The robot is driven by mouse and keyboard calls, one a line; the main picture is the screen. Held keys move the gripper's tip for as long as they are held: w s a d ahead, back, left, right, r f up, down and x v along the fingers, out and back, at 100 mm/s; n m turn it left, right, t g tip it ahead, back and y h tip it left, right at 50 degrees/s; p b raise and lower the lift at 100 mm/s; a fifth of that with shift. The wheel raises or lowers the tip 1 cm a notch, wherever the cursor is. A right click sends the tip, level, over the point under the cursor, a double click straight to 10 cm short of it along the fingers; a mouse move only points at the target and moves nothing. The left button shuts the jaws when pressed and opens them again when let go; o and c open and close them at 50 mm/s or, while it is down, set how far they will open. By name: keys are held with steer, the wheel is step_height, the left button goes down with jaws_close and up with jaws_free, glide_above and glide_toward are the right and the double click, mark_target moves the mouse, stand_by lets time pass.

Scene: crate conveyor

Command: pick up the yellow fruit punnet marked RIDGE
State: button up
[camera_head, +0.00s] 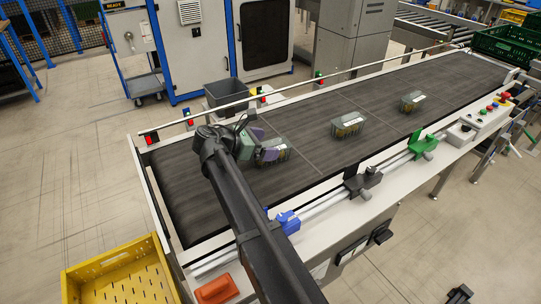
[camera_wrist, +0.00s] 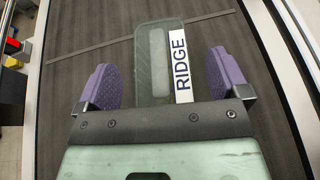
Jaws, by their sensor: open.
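The punnet marked RIDGE (camera_wrist: 153,62) lies on the belt in the wrist view, between my two purple fingers. Its lid looks grey-green and clear, and a white label reading RIDGE (camera_wrist: 181,68) runs along its right side. Its lower end is hidden by my gripper's body. My gripper (camera_wrist: 165,80) is open, with a gap between each finger and the punnet. In the head view my gripper (camera_head: 262,144) is at the nearest punnet (camera_head: 275,151), partly covering it; the label cannot be read there.
Two more clear punnets with yellowish contents stand farther along the dark conveyor belt (camera_head: 310,113), one in the middle (camera_head: 348,125) and one farther right (camera_head: 412,102). A rail with blue (camera_head: 287,221), black and green clamps runs along the near side. A yellow crate (camera_head: 120,268) stands at lower left.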

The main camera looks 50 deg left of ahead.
steer(key=c, duration=1)
steer(key=shift+r, duration=0.1)
step_height(320, 180, up, 20)
steer(key=p, duration=2)
